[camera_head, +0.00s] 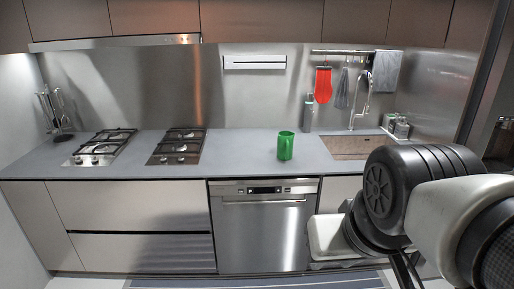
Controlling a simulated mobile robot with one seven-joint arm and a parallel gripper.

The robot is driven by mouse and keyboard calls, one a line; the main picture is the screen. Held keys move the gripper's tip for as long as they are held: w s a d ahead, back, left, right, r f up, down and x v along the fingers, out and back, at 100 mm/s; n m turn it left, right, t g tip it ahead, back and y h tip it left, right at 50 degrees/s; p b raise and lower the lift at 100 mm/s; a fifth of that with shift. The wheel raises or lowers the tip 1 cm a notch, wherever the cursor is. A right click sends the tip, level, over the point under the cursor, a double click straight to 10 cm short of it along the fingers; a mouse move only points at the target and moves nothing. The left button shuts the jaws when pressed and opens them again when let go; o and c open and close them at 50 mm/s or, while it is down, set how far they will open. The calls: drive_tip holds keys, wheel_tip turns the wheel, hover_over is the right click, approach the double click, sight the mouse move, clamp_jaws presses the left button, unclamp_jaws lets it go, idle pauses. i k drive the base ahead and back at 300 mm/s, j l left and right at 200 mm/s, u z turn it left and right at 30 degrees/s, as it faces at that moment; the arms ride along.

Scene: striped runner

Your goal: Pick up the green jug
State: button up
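The green jug (285,146) stands upright on the grey counter, above the dishwasher and left of the sink. Its handle appears to face right. My arm reaches in from the right side of the view, in front of the counter and well apart from the jug. The gripper's fingers cannot be made out; the end of my arm is turned away or hidden behind its own links.
Two gas hobs (101,147) (178,146) sit to the left on the counter (237,150). The sink (352,146) with a tall tap (362,95) is to the right. A grey bottle (308,112) stands behind the jug. The dishwasher (263,230) is below. Counter beside the jug is clear.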

sight(285, 139)
drive_tip(key=i+j, duration=0.1)
drive_tip(key=i, duration=0.5)
drive_tip(key=i+j, duration=0.1)
drive_tip(key=i, duration=0.5)
drive_tip(key=i+j, duration=0.1)
drive_tip(key=i, duration=0.5)
drive_tip(key=i+j, duration=0.1)
drive_tip(key=i, duration=0.5)
drive_tip(key=z, duration=0.05)
